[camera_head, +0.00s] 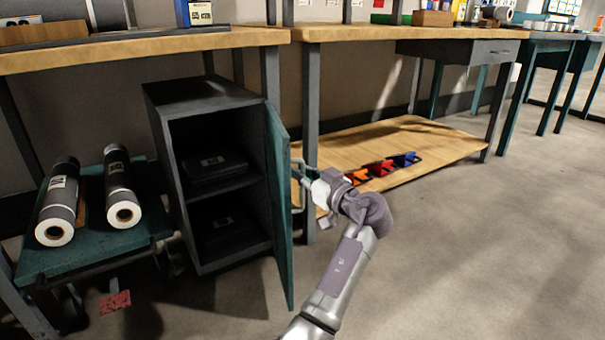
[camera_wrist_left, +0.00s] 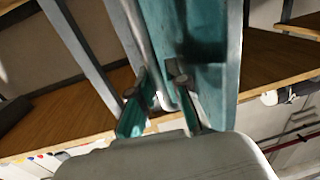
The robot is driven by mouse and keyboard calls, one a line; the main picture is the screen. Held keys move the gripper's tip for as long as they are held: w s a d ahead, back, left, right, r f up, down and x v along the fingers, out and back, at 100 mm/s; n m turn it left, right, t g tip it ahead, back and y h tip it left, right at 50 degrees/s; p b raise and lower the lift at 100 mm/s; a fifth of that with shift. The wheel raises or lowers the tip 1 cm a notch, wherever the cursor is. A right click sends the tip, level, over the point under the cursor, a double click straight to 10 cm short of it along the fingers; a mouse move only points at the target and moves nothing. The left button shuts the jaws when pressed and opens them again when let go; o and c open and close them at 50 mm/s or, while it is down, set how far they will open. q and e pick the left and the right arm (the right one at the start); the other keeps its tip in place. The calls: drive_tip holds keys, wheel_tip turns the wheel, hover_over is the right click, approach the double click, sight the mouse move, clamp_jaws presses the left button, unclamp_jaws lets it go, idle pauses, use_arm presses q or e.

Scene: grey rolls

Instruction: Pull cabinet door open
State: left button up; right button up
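The grey cabinet (camera_head: 182,108) stands on the floor under the workbench, left of centre in the head view. Its teal door (camera_head: 278,200) is hinged on the right side and stands wide open, swung out toward me. Two shelf spaces inside show, each with a dark box. My left gripper (camera_head: 298,180) is at the outer face of the door, by its handle. In the left wrist view the two teal fingers (camera_wrist_left: 160,92) are apart, with the grey handle (camera_wrist_left: 158,88) close between their tips. Whether they touch it I cannot tell. My right gripper is not in view.
A teal cart (camera_head: 95,245) with two grey rolls (camera_head: 118,188) stands left of the cabinet. A wooden lower shelf (camera_head: 420,145) with coloured bins (camera_head: 383,168) lies right of the door. The floor at the right is clear.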

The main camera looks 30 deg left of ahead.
use_arm(q)
drive_tip(key=shift+d, duration=0.1)
drive_tip(key=v, duration=0.7)
drive_tip(key=shift+s+d, duration=0.1)
drive_tip(key=shift+d, duration=0.1)
idle(0.3)
